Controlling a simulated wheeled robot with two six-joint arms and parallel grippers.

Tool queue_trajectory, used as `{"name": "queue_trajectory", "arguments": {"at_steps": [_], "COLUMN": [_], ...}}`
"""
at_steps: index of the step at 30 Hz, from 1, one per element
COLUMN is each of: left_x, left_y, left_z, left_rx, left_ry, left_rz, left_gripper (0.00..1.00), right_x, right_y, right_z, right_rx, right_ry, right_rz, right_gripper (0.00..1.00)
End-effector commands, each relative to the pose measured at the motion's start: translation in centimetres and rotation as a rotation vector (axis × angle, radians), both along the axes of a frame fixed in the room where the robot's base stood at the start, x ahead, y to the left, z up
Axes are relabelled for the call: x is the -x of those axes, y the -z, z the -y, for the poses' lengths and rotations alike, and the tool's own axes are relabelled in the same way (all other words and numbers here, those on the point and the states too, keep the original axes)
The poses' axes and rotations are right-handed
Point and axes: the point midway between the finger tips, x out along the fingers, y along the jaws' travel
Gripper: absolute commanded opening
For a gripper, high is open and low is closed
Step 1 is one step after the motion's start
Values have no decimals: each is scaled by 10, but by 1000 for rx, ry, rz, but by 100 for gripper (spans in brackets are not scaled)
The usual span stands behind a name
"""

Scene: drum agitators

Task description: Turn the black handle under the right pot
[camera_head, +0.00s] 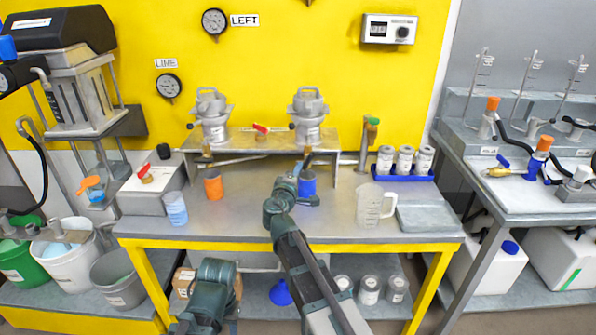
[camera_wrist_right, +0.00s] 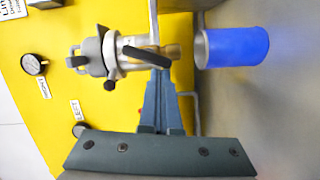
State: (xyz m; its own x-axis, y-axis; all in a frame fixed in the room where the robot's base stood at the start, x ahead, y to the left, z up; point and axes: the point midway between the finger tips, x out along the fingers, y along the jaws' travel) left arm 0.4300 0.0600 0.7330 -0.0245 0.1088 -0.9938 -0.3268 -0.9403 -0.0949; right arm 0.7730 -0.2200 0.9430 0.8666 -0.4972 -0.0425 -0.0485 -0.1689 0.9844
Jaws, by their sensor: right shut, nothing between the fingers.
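The right pot (camera_head: 308,118) is a grey metal vessel on the raised shelf at the back of the bench. In the right wrist view the pot (camera_wrist_right: 97,52) appears turned on its side. The black handle (camera_wrist_right: 146,56) sits by a brass fitting (camera_wrist_right: 173,52) under the pot. My right gripper (camera_head: 302,166) reaches up to just below the shelf under this pot. In the wrist view its fingers (camera_wrist_right: 160,74) are closed together with nothing between them, their tips close to the handle's end; I cannot tell if they touch. My left gripper is not in view.
A blue cup (camera_head: 307,186) stands beside my right gripper under the shelf. A clear jug (camera_head: 371,205) and a grey slab (camera_head: 424,218) are to the right. The left pot (camera_head: 211,117), an orange cup (camera_head: 213,186) and a light blue cup (camera_head: 175,208) are to the left.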

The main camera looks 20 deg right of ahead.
Motion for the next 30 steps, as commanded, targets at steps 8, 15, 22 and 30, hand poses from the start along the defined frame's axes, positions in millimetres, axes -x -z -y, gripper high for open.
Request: {"name": "queue_trajectory", "arguments": {"at_steps": [8, 15, 22, 30], "left_x": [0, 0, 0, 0], "left_y": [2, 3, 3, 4], "left_z": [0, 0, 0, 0], "left_rx": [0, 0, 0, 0], "left_ry": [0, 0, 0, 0], "left_rz": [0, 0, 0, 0], "left_gripper": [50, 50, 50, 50], "right_x": [0, 0, 0, 0], "right_y": [1, 1, 1, 2], "right_z": [1, 1, 1, 1], "right_rx": [15, 26, 32, 40], "right_ry": [2, 2, 2, 2], "right_rz": [-4, -7, -10, -12], "right_gripper": [0, 0, 0, 0]}}
